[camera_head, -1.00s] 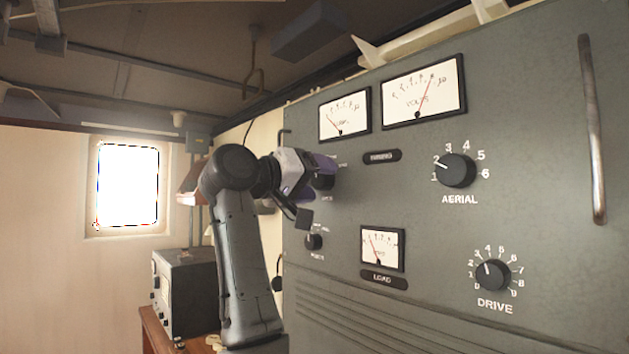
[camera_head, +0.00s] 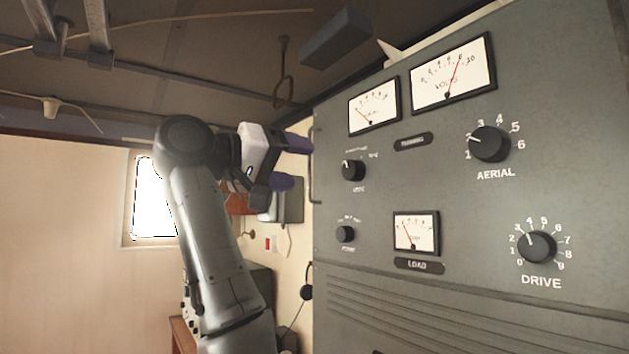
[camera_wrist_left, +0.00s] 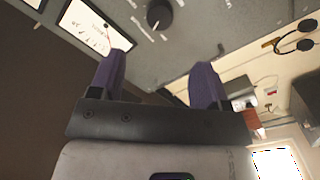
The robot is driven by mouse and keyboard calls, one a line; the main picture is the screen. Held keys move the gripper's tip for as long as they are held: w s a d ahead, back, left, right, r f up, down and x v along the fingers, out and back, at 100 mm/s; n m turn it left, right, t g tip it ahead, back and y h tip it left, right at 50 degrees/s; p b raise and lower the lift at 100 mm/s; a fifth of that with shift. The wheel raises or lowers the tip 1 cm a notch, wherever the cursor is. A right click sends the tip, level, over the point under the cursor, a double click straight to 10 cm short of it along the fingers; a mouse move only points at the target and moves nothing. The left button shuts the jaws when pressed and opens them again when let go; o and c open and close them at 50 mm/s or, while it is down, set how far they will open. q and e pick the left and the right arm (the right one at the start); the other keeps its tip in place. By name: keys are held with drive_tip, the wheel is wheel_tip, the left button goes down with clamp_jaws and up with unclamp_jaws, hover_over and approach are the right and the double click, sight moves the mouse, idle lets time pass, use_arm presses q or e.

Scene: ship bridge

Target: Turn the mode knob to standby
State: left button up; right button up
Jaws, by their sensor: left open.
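Two small black knobs sit on the left part of the grey panel. The upper knob (camera_head: 353,170) is probably the mode knob, but the small labels are too blurred to read surely. Its white mark points up and to the left. The lower knob (camera_head: 345,234) is directly below it. My left gripper (camera_head: 302,162) is open and empty, left of the upper knob and apart from it. In the left wrist view, a black knob (camera_wrist_left: 160,14) shows beyond the two spread purple fingers (camera_wrist_left: 160,75), with nothing between them. My right gripper is not in view.
The panel also carries the aerial knob (camera_head: 489,145), the drive knob (camera_head: 537,247), a load meter (camera_head: 416,232) and two upper meters. A vertical handle (camera_head: 312,165) stands at the panel's left edge. A headset (camera_wrist_left: 297,37) hangs on the wall beside it.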

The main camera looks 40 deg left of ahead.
use_arm(q)
drive_tip(key=shift+s+a+b, duration=0.2)
drive_tip(key=shift+s+b, duration=0.1)
drive_tip(key=shift+s, duration=0.8)
